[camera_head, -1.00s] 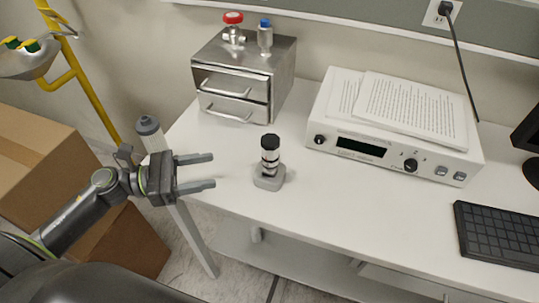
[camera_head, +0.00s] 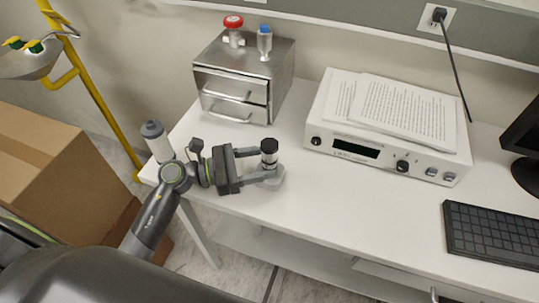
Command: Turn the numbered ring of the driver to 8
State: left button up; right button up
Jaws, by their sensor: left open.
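The driver (camera_head: 269,151) stands upright in a grey base (camera_head: 276,181) near the table's left front edge. It has a black cap on top and a lighter band below; numbers on its ring are too small to read. My left gripper (camera_head: 268,167) is open, coming in from the left, with its fingers at the driver's lower body. The fingers hide part of the driver and base, and I cannot tell whether they touch it. My right gripper is not in view.
A white instrument (camera_head: 387,150) with papers (camera_head: 395,105) is at right, near a keyboard (camera_head: 492,235). Table front centre is clear. Cardboard boxes (camera_head: 50,175) stand left.

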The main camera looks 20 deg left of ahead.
pick_arm(q)
jog(key=shift+x, duration=1.15)
